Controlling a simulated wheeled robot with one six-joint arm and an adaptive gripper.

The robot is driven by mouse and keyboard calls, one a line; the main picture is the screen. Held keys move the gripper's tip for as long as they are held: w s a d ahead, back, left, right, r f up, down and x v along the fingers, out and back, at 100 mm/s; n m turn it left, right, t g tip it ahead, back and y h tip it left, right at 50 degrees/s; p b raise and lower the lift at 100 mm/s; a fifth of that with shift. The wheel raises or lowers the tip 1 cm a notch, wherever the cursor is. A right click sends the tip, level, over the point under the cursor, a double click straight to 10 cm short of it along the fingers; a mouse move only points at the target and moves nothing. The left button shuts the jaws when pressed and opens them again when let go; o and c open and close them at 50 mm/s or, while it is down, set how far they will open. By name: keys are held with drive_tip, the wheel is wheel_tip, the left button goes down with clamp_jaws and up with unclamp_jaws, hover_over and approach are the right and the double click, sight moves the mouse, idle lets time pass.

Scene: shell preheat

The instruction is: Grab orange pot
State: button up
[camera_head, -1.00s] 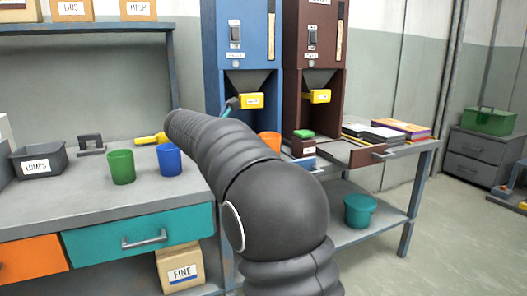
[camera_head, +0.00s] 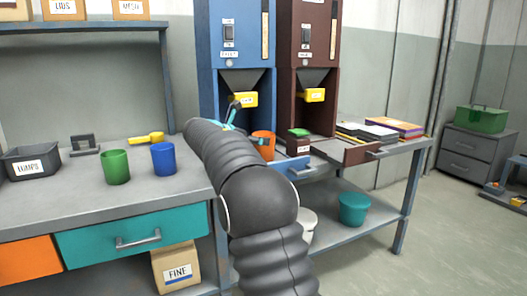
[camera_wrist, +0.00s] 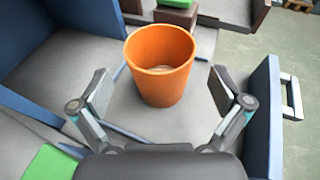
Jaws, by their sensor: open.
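The orange pot (camera_head: 264,146) stands upright on the tray under the blue machine, partly hidden by my arm in the head view. In the wrist view the orange pot (camera_wrist: 160,68) is just ahead of my gripper, centred between the fingers, with its open top facing up. My gripper (camera_wrist: 162,98) is open, with one finger on each side and a gap to the pot. In the head view my gripper (camera_head: 240,122) is mostly hidden behind my arm.
A blue drawer front with a handle (camera_wrist: 292,97) stands right of the pot. A blue wall rises at left. A green block (camera_head: 299,133) sits nearby on the brown machine's side. Green (camera_head: 115,167) and blue (camera_head: 164,159) cups stand on the left bench.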

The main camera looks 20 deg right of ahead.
drive_tip(key=x, duration=0.5)
drive_tip(key=shift+f, duration=0.25)
drive_tip(key=c, duration=1.2)
drive_tip(key=shift+c, duration=0.6)
drive_tip(key=shift+r, duration=0.15)
